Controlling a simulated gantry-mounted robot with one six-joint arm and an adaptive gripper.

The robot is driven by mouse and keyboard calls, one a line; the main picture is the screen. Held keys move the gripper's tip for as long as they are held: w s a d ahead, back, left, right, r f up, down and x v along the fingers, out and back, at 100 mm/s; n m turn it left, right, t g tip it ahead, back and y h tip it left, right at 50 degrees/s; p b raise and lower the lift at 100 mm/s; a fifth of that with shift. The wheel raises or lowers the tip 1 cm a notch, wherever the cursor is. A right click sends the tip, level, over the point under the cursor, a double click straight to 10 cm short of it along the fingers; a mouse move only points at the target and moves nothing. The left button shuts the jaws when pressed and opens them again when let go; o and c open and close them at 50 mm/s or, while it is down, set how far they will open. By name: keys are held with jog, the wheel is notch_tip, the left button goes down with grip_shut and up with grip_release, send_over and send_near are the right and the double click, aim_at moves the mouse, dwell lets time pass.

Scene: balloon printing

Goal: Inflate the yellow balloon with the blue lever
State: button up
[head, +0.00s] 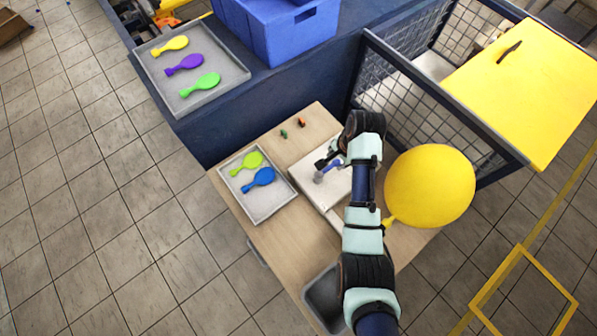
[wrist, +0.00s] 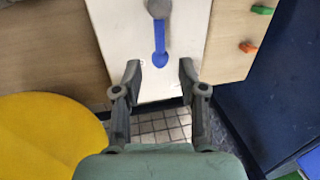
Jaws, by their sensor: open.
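The yellow balloon (head: 430,186) is large and round in the head view, to the right of my arm, with its neck pointing down-left. Its edge also shows at the left of the wrist view (wrist: 45,140). The blue lever (wrist: 160,55) lies on a white machine (wrist: 185,22), below a grey round knob (wrist: 157,8). In the head view the lever (head: 331,166) is beside my gripper and partly hidden. My gripper (wrist: 160,72) is open and empty, its fingertips on either side of the lever's lower end. Whether it touches the lever I cannot tell.
A grey tray (head: 285,207) with a green and a blue balloon lies left of the machine. A second tray (head: 222,82) holds several flat balloons. A green peg (wrist: 262,10) and an orange peg (wrist: 248,47) stand on the wooden table. A mesh fence (head: 420,105) stands behind.

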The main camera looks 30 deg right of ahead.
aim_at(330, 167)
jog(key=f, duration=0.3)
jog(key=w+f+b, duration=0.1)
jog(key=f, duration=0.3)
jog(key=shift+w+f, duration=0.2)
jog(key=shift+f, duration=0.05)
grip_shut()
